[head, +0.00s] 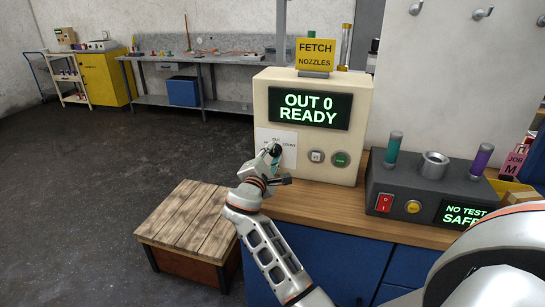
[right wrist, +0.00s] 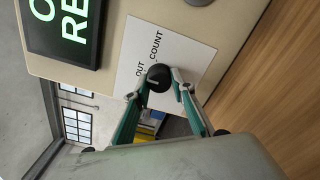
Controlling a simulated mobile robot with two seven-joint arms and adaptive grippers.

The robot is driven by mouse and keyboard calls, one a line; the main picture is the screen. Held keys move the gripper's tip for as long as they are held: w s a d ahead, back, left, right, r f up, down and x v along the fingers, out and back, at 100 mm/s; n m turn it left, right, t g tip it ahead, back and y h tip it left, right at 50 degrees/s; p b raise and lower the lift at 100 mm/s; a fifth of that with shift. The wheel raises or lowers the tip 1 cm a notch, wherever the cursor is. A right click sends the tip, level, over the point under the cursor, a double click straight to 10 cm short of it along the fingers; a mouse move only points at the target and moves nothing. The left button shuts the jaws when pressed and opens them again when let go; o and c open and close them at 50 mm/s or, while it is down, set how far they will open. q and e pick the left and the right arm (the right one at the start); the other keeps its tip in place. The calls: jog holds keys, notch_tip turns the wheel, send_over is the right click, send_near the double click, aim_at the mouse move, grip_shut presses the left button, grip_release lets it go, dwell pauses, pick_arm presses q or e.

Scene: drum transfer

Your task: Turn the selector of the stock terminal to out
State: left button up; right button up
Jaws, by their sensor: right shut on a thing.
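The stock terminal (head: 312,121) is a cream box on the wooden counter, with a dark screen (head: 309,107) reading "OUT 0 READY" in green. Its selector (right wrist: 158,77) is a round black knob on a white label plate (right wrist: 184,52); the words OUT and COUNT show beside it. My right gripper (head: 274,156) is at the plate, shut on the knob, with one finger on each side in the right wrist view (right wrist: 159,88). The gripper covers the knob and part of the plate in the head view. The knob's exact pointing direction is unclear. My left gripper is not in view.
A grey button and a green button (head: 340,159) sit right of the plate. A yellow "FETCH NOZZLES" sign (head: 316,52) tops the terminal. A dark test box (head: 417,195) with a red switch stands to the right. A wooden-topped crate (head: 190,217) stands left of the counter.

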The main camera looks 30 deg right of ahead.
dwell(0.5)
jog(key=o, duration=1.1)
jog(key=v, duration=1.2)
